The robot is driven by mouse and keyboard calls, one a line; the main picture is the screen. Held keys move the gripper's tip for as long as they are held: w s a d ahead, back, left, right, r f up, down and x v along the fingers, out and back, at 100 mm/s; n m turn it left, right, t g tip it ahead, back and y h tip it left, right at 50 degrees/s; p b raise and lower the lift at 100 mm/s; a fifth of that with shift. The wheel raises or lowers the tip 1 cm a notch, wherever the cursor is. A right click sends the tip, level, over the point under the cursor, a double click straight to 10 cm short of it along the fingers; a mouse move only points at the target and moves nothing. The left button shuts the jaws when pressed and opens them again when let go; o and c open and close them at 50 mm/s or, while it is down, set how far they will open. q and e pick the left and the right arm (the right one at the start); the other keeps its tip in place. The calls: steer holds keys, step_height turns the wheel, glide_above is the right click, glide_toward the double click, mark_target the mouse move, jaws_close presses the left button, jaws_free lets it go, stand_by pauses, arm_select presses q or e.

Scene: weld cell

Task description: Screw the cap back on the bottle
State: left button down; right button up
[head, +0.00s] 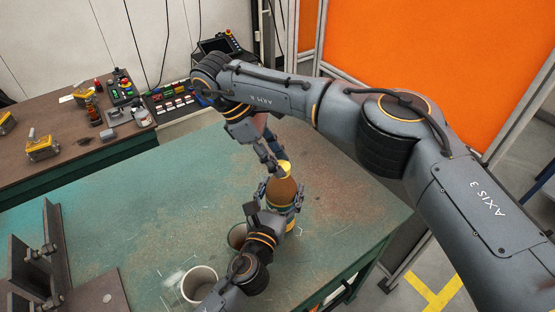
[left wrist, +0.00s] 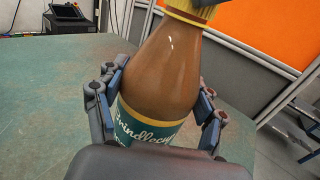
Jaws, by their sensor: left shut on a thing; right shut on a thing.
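The brown bottle (head: 281,191) stands upright on the green table, with a green and yellow label that shows in the left wrist view (left wrist: 150,128). My left gripper (head: 280,197) is shut around its body, one finger on each side. The yellow cap (head: 286,168) is at the top of the bottle neck; its ribbed lower edge shows at the top of the left wrist view (left wrist: 190,12). My right gripper (head: 273,164) is shut on the cap from above. I cannot tell how far the cap is threaded.
A white cup (head: 199,283) and a darker cup (head: 238,236) stand in front, near my left arm. A steel angle piece (head: 35,260) is at the left of the green table (head: 150,195). A brown side bench (head: 75,135) holds control boxes. The table's middle left is clear.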

steer(key=m+g, duration=0.1)
steer(key=m, duration=0.1)
steer(key=m+g, duration=0.1)
steer(key=shift+w+f+m+y, duration=0.1)
steer(key=shift+w+m+y, duration=0.05)
steer(key=shift+m+y, duration=0.2)
steer(key=shift+o, duration=0.2)
steer(key=m, duration=0.1)
steer(key=m+g, duration=0.1)
steer(key=m, duration=0.1)
steer(key=shift+d+f+y, duration=0.2)
steer(key=shift+d+y, duration=0.05)
steer(key=shift+d, duration=0.05)
steer(key=shift+w+a+r+m+g+y, duration=0.15)
steer(key=shift+m+y, duration=0.1)
steer(key=shift+m, duration=0.2)
steer(key=shift+w+d+r+m+g+y, duration=0.15)
steer(key=shift+m+y, duration=0.1)
steer(key=shift+m, duration=0.15)
steer(key=shift+a, duration=0.1)
steer(key=shift+c, duration=0.2)
steer(key=o, duration=0.7)
steer(key=shift+s, duration=0.1)
steer(key=shift+r, duration=2.2)
